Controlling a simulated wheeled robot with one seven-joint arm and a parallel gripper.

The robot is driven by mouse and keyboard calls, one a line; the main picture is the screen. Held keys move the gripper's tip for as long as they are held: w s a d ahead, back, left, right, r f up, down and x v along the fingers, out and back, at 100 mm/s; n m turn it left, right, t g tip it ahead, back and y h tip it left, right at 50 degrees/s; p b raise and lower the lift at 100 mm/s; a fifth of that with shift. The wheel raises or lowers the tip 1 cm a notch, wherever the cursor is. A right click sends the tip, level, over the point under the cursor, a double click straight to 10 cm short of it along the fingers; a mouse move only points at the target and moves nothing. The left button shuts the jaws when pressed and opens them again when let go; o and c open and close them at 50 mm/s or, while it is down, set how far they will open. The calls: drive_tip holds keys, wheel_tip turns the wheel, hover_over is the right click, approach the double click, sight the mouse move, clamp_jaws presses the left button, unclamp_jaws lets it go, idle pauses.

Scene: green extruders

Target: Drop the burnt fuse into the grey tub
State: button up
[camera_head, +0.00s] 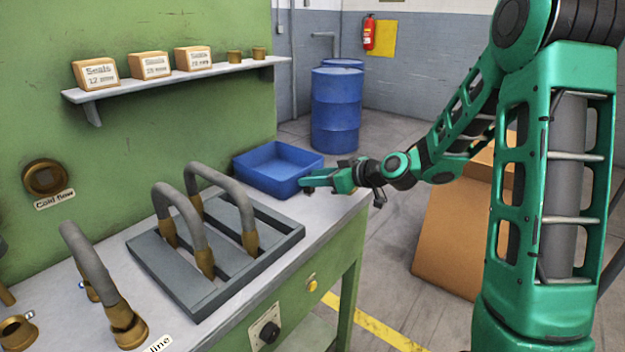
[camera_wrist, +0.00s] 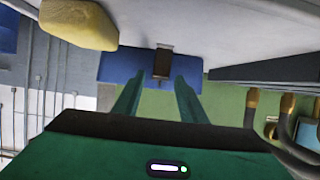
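My gripper (camera_head: 307,184) hovers at the right front corner of a blue tub (camera_head: 305,160) on the bench. In the wrist view its two green fingers (camera_wrist: 161,77) stand apart. A small dark brown block (camera_wrist: 162,62), perhaps the burnt fuse, shows between and just beyond the fingertips, with gaps on both sides. It appears against the blue tub (camera_wrist: 115,68); I cannot tell whether it lies in the tub or is above it. The block does not show in the head view. I see no grey tub; the tub here is blue.
A grey slotted rack (camera_head: 160,258) with bent hoses stands on the bench (camera_head: 110,255), left of my gripper. A shelf (camera_head: 180,78) with boxes hangs above. Blue drums (camera_head: 335,110) and a brown box (camera_head: 455,235) stand on the floor. A yellow lump (camera_wrist: 80,22) shows in the wrist view.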

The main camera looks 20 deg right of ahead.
drive_tip(key=v, duration=1.2)
drive_tip(key=shift+s+f, duration=0.2)
drive_tip(key=shift+s, duration=0.1)
drive_tip(key=s+d+f+m+g+h, duration=0.3)
drive_tip(key=s+d, duration=0.1)
drive_tip(key=s, duration=0.6)
drive_tip(key=s+d+f+m+g+h, duration=0.3)
drive_tip(key=s+d+m+g, duration=0.1)
drive_tip(key=s, duration=0.6)
drive_tip(key=shift+s+d+f+g+h, duration=0.3)
drive_tip(key=shift+s+d, duration=0.1)
drive_tip(key=shift+d, duration=0.1)
drive_tip(key=shift+o, duration=0.5)
drive_tip(key=s+d+r+m+g+h, duration=0.1)
drive_tip(key=s+d+m+g, duration=0.2)
drive_tip(key=s, duration=1)
drive_tip(key=m, duration=0.3)
drive_tip(key=shift+s+r+m, duration=0.2)
drive_tip(key=shift+s+m, duration=0.05)
drive_tip(key=shift+m, duration=0.05)
drive_tip(key=shift+c, duration=1.3)
drive_tip(key=shift+a, duration=0.1)
